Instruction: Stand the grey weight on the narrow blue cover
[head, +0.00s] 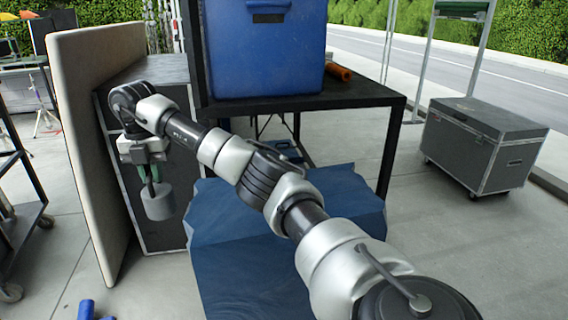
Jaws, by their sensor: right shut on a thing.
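The grey weight (158,202) is a short cylinder with a thin handle or stem above it. My right gripper (148,178) points down and is shut on its upper part, so the weight hangs below the fingers. The weight is in front of a dark cabinet, just left of the blue cover in the picture. The blue cover (235,265) has an uneven edge and lies low in the middle; my right arm crosses over it and hides part of it. I cannot tell how wide the cover is behind the arm. My left gripper is not in view.
A black table (365,97) with a big blue bin (265,50) stands behind the cover. A beige panel (85,130) stands left of the weight. A grey case (480,140) on wheels stands at right. Small blue objects (87,309) lie at bottom left.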

